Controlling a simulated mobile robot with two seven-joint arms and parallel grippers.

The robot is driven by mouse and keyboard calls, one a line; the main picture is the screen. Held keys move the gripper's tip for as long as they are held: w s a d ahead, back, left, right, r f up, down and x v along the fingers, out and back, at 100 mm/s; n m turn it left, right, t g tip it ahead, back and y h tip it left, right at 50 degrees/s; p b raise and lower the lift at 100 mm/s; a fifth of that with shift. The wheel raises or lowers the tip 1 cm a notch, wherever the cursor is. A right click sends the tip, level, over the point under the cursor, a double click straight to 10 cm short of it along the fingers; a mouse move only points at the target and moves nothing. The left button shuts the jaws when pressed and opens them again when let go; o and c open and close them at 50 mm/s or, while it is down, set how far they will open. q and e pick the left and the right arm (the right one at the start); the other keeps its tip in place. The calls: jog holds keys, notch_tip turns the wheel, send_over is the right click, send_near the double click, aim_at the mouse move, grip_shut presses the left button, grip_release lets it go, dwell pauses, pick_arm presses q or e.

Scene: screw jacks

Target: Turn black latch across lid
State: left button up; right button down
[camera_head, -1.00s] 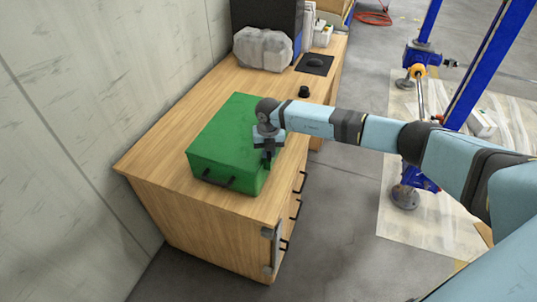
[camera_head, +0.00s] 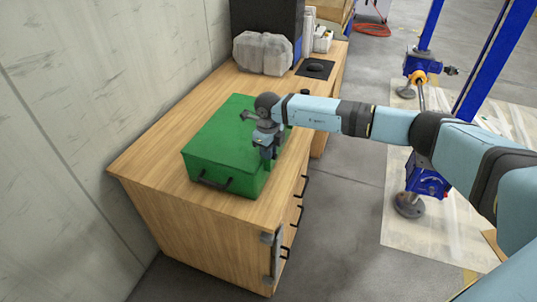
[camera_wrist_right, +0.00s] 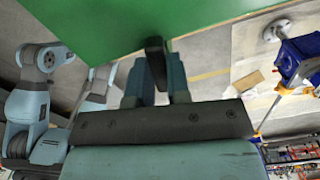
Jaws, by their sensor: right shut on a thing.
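The green box (camera_head: 215,150) sits on the wooden desk with its lid shut and a black handle (camera_head: 215,182) on its front side. My right gripper (camera_head: 270,152) is at the box's right edge. In the right wrist view, my right gripper's fingers (camera_wrist_right: 155,88) are closed on the black latch (camera_wrist_right: 155,55), at the edge of the green lid (camera_wrist_right: 110,25). In the head view the latch is mostly hidden by the gripper. My left gripper is not in view.
The wooden desk (camera_head: 145,158) has free room left of the box. A grey block-like object (camera_head: 262,53), a dark mouse mat (camera_head: 315,68) and a dark monitor-like panel (camera_head: 265,15) stand behind it. A concrete wall (camera_head: 80,90) is on the left. Blue jack stands (camera_head: 425,182) are at the right.

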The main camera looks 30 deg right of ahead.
jog(key=shift+n+b, duration=0.55)
jog(key=shift+n, duration=0.45)
jog(key=shift+r, duration=0.1)
jog(key=c, duration=1.1)
grip_release()
notch_tip(320, 180, up, 14)
jog(key=shift+f+b, duration=0.1)
jog(key=shift+b, duration=0.3)
